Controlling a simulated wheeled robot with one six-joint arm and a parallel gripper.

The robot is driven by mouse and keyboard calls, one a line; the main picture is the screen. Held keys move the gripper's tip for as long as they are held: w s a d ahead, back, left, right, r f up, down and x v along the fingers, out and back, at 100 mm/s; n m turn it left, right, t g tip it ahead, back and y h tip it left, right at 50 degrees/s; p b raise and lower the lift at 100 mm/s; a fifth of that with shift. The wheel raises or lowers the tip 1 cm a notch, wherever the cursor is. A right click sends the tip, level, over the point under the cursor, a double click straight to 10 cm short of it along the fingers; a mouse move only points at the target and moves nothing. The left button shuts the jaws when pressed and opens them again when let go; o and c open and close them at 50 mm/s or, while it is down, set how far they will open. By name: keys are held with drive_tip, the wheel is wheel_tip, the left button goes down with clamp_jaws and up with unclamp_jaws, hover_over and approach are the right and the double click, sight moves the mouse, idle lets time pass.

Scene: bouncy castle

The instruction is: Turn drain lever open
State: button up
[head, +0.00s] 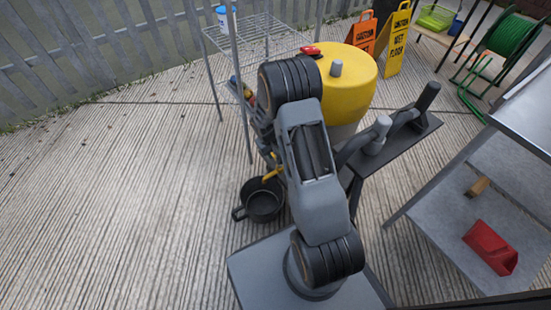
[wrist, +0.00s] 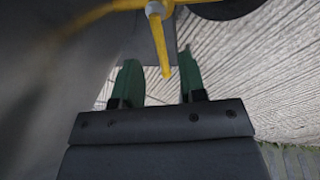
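The yellow drain lever (wrist: 160,48) shows in the wrist view as a thin bar joined to a yellow pipe (wrist: 110,9). In the picture its tip lies between the two green fingers of my gripper (wrist: 158,72). The fingers are apart, with visible gaps on both sides of the lever, and I see no contact. In the head view, a yellow lever part (head: 272,173) shows beside my arm, above a black bucket (head: 263,201). My arm hides most of the gripper and the drain fitting there. The yellow-topped tank (head: 348,88) stands behind my arm.
A wire rack (head: 250,38) stands close to the left of the tank. A dark bench (head: 400,140) and a metal shelf table (head: 440,203) holding a red object (head: 490,248) are on the right. Caution signs (head: 398,42) stand behind. The decking at left is clear.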

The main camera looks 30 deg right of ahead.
sight(274, 156)
drive_tip(key=shift+d+f+b, duration=0.2)
drive_tip(key=shift+f+b, duration=0.1)
drive_tip(key=shift+f, duration=0.65)
drive_tip(key=shift+d+f+b, duration=0.15)
drive_tip(key=shift+f+b, duration=0.1)
drive_tip(key=shift+f, duration=0.65)
drive_tip(key=shift+c, duration=0.4)
clamp_jaws()
